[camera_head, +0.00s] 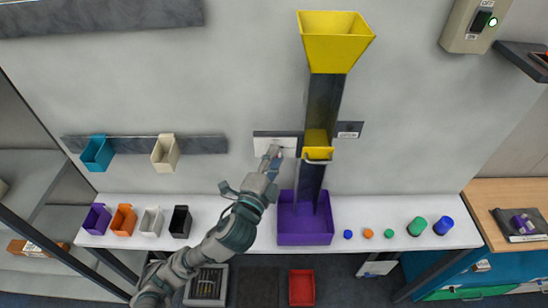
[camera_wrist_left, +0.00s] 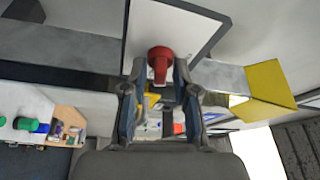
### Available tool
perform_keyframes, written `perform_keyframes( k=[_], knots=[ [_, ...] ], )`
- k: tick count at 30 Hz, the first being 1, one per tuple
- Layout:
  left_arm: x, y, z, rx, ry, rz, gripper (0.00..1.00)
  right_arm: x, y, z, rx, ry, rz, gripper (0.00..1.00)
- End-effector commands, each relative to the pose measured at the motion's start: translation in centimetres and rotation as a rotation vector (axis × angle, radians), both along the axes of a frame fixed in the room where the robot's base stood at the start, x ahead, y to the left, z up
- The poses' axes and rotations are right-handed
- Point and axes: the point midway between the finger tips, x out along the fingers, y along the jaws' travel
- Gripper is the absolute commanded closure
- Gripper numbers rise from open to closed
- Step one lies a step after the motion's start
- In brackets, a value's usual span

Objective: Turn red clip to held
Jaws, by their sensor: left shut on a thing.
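The red clip (camera_wrist_left: 160,57) is a round red knob with a narrow grip. In the left wrist view it sits on a white plate (camera_wrist_left: 172,28), its grip pointing down the picture between my fingers. My left gripper (camera_wrist_left: 159,76) is shut on this grip. In the head view my left gripper (camera_head: 272,154) reaches up to the white plate (camera_head: 287,143) on the wall, left of the dark chute. The clip cannot be made out there. My right gripper is not in view.
A dark chute with a yellow funnel (camera_head: 334,42) stands just right of my left gripper, above a purple bin (camera_head: 305,238). Small coloured containers and caps line the white shelf (camera_head: 260,236). A wall rail (camera_head: 205,144) holds two bins at left.

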Motion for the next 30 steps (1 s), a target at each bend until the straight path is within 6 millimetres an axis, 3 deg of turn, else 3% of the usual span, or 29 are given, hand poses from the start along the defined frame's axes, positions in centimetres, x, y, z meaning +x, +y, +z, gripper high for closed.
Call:
perform_keyframes(
  k=[12, 30],
  knots=[
    [0.07, -0.01, -0.28, 0.229, 0.008, 0.002, 1.00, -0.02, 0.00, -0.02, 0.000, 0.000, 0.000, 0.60],
    [0.06, -0.05, -0.42, 0.274, 0.012, 0.000, 1.00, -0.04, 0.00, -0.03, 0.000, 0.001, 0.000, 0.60]
  ],
)
